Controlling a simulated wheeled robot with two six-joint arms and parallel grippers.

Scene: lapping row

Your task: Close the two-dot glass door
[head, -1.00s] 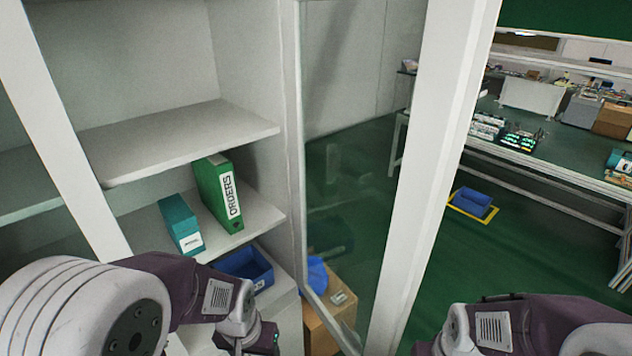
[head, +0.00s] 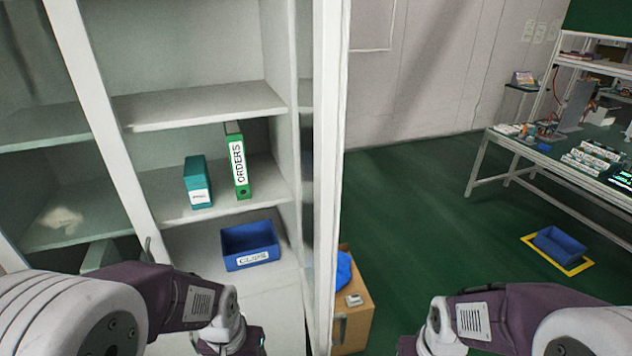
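A glass door with a white frame (head: 328,150) stands open at the right side of the white cabinet, seen nearly edge-on. No dot marks show on it. Another glass pane with a white frame (head: 103,130) is at the cabinet's left. My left gripper (head: 232,345) is low in front of the cabinet, left of the open door; its fingers are mostly cut off by the lower edge. My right gripper (head: 420,348) is low, right of the door, and its fingers are also out of sight. Neither visibly touches the door.
Cabinet shelves hold a teal box (head: 198,182), a green ORDERS binder (head: 238,162) and a blue bin (head: 250,246). A blue crate (head: 559,243) lies on the floor at right. Green floor between is clear.

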